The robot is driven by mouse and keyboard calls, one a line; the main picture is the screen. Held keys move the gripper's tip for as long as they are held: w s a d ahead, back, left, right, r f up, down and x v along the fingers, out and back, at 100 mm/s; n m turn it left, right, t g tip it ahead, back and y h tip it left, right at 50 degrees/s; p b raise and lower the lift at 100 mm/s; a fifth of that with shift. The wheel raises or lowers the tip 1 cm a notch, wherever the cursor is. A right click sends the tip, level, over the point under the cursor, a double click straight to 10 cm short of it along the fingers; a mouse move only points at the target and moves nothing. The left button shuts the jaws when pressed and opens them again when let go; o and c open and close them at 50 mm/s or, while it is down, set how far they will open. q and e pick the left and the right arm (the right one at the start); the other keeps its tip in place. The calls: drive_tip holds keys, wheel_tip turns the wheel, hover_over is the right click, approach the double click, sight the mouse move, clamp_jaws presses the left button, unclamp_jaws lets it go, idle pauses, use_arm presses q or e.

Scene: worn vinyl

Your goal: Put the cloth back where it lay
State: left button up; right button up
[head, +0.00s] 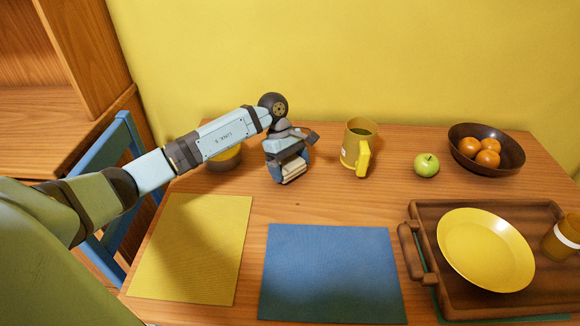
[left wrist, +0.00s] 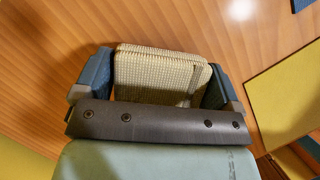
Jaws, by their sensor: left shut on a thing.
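A folded cream cloth with a fine check (left wrist: 160,80) is between the two blue fingers of my left gripper (left wrist: 155,88). The left gripper is shut on it. In the head view my left gripper (head: 288,166) is over the back middle of the wooden table, left of the yellow mug, with the cream cloth (head: 294,170) partly hidden between its fingers. The cloth is close to the tabletop; I cannot tell whether it touches. My right gripper is not in view.
A yellow mug (head: 352,153) and a green apple (head: 426,165) stand right of the gripper. A dark bowl (head: 510,150) holds oranges. A wooden tray (head: 425,225) carries a yellow plate. Yellow (head: 195,240) and blue (head: 330,270) mats lie bare in front. A yellow bowl (head: 226,159) sits behind my arm.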

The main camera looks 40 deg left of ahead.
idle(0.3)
use_arm(q)
drive_tip(key=shift+f, duration=0.25)
idle(0.4)
drive_tip(key=shift+f+b, duration=0.4)
drive_tip(key=shift+b, duration=0.1)
idle(0.4)
drive_tip(key=o, duration=0.6)
drive_tip(key=shift+r, duration=0.15)
